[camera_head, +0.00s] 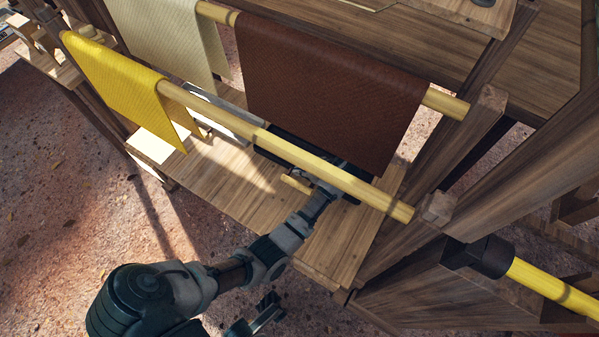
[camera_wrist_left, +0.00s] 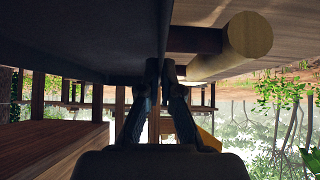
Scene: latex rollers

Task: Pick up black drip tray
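The black drip tray (camera_head: 268,153) lies on the wooden shelf, beneath a yellow pole and partly hidden by the brown sheet. In the left wrist view its dark body (camera_wrist_left: 85,35) fills the upper left. My left gripper (camera_head: 333,187) reaches in under the pole at the tray's near side. In the left wrist view its fingers (camera_wrist_left: 161,70) are close together, with the tray's thin rim between them. A dark, forked part at the bottom edge (camera_head: 265,312) looks like my right gripper; its opening is unclear.
A yellow pole (camera_head: 290,152) carrying a yellow sheet (camera_head: 115,85) crosses above the arm. The brown sheet (camera_head: 325,90) hangs behind it. A wooden post (camera_head: 430,175) stands to the right. The shelf (camera_head: 235,180) has bare room to the left.

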